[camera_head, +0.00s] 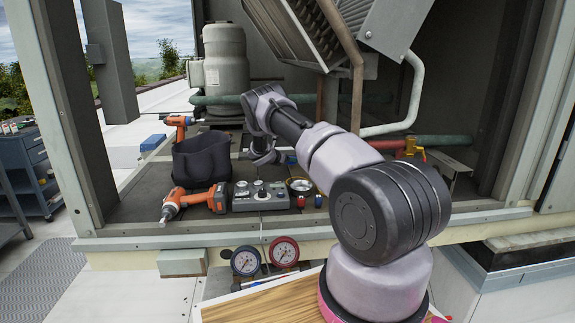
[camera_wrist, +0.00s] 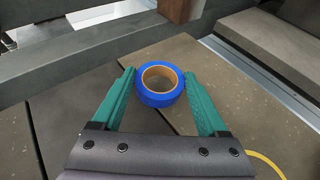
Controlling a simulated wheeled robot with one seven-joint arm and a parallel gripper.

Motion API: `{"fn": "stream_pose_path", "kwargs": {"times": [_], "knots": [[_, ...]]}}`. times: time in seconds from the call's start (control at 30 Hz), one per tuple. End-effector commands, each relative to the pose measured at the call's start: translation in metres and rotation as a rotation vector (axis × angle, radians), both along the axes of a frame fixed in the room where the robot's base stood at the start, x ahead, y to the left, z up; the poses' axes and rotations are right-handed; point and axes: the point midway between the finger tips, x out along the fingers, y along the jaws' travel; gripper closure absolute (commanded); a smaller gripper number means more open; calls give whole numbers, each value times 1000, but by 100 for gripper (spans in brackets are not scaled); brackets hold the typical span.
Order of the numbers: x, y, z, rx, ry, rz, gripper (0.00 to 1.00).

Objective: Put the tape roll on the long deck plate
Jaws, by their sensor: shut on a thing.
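The tape roll is a blue ring with a tan core (camera_wrist: 160,97), seen in the wrist view. My gripper (camera_wrist: 159,80) has its two green fingers closed on either side of the roll. In the head view my gripper (camera_head: 266,156) reaches down behind the dark tool bag and the gauge set; the roll cannot be made out clearly there. Below the roll in the wrist view are flat dark deck plates (camera_wrist: 75,115) with a seam at the left. I cannot tell which is the long one, or whether the roll touches the surface.
A grey compressor (camera_head: 225,68) is at the back left. A beam (camera_wrist: 85,50) crosses behind the roll.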

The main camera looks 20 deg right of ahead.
Motion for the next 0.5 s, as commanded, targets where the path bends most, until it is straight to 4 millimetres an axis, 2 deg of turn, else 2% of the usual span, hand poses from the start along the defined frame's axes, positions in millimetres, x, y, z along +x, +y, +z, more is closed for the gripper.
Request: {"fn": "stream_pose_path", "kwargs": {"times": [0.03, 0.13, 0.47, 0.5], "knots": [[-1, 0, -10, 0, 2, 0, 87], [0, 0, -20, 0, 0, -1, 87], [0, 0, -23, 0, 0, 0, 87], [0, 0, -23, 0, 0, 0, 16]]}}
